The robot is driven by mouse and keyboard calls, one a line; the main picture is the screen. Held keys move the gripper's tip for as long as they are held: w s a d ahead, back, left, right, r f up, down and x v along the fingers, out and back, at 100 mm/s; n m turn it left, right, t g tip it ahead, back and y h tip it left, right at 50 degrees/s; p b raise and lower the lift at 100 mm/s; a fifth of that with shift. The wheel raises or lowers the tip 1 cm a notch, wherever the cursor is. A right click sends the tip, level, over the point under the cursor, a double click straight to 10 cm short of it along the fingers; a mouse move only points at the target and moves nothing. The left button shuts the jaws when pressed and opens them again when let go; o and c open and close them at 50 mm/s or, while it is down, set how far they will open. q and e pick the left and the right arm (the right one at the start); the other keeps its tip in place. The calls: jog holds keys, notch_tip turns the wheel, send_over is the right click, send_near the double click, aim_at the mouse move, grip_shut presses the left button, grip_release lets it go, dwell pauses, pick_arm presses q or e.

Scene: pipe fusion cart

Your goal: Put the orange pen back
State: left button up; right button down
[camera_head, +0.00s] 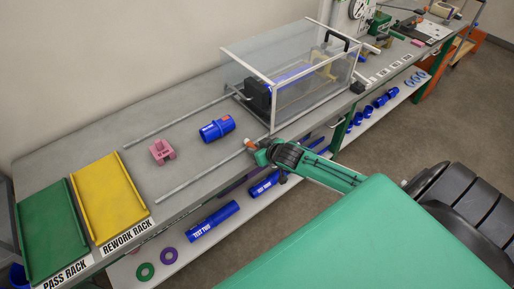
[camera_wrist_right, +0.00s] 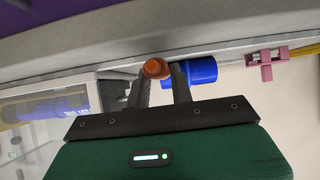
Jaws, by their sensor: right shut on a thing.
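My right gripper (camera_head: 257,149) is at the front edge of the grey bench, in front of the clear-sided enclosure. It is shut on the orange pen (camera_head: 249,143), of which only a small orange end shows in the head view. In the right wrist view the orange end of the pen (camera_wrist_right: 157,68) shows between the two fingers of the right gripper (camera_wrist_right: 160,80); the rest of the pen is hidden or seen end-on. I cannot tell whether the pen touches the bench. My left gripper is not in view.
A blue pipe fitting (camera_head: 217,129) and a pink block (camera_head: 162,151) stand on the bench to the left. The clear enclosure (camera_head: 290,75) is behind the gripper. Yellow (camera_head: 107,200) and green (camera_head: 50,235) racks are at far left. A lower shelf holds blue pipes (camera_head: 213,222).

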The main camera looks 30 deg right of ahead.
jog(key=shift+f, duration=0.45)
jog(key=c, duration=1.2)
grip_release()
jog(key=shift+r, duration=0.3)
jog(key=a+b+v, duration=0.1)
jog(key=b+v, duration=0.1)
jog(key=v, duration=1)
jog(key=shift+d+r, duration=0.4)
jog(key=shift+d, duration=0.05)
